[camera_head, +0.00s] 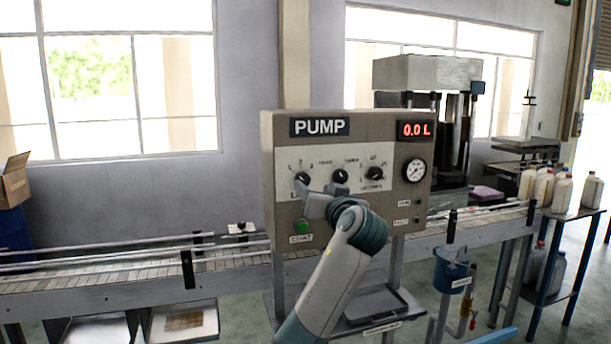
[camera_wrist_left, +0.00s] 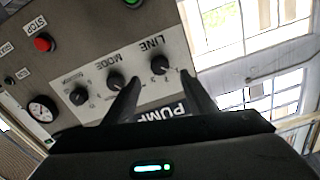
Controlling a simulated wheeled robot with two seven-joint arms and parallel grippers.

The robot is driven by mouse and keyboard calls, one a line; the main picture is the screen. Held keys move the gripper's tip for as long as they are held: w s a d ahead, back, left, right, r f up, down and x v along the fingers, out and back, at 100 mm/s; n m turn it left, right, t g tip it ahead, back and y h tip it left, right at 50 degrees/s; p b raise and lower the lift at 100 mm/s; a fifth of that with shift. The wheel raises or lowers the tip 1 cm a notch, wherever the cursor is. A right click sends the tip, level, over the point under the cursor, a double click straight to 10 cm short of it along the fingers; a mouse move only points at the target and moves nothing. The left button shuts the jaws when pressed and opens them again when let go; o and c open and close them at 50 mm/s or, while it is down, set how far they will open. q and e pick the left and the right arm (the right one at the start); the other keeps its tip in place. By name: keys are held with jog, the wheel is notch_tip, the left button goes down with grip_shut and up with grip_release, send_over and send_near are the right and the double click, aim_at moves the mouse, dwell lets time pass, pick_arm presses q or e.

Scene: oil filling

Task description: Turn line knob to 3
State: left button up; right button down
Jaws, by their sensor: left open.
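The grey pump panel (camera_head: 275,190) stands over the conveyor, with three black knobs in a row on its white plate. The line knob (camera_head: 302,178) is the leftmost in the head view; in the wrist view it is the dark knob (camera_wrist_left: 159,65) beside the word LINE. My left gripper (camera_head: 311,193) is just in front of and below this knob, partly covering its label. In the wrist view the open fingers (camera_wrist_left: 160,77) appear on either side of the line knob. I cannot tell whether they touch it. The knob's setting is too small to read surely.
The mode knob (camera_head: 340,176) sits close to the right of the line knob, with a third knob (camera_head: 376,174) beyond. A green start button (camera_head: 302,227) is below. The display (camera_head: 414,129) reads 0.0 L. A gauge (camera_head: 414,170) is at right.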

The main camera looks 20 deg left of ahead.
aim_at(304, 180)
pick_arm(q)
jog(key=p+x, duration=0.2)
jog(key=x, duration=0.4)
jog(key=shift+w+a+r+p, duration=0.15)
jog(key=shift+w+a+p, duration=0.1)
jog(key=shift+w+p, duration=0.1)
jog(key=shift+w+a, duration=0.35)
jog(key=shift+w, duration=0.15)
jog(key=c, duration=1)
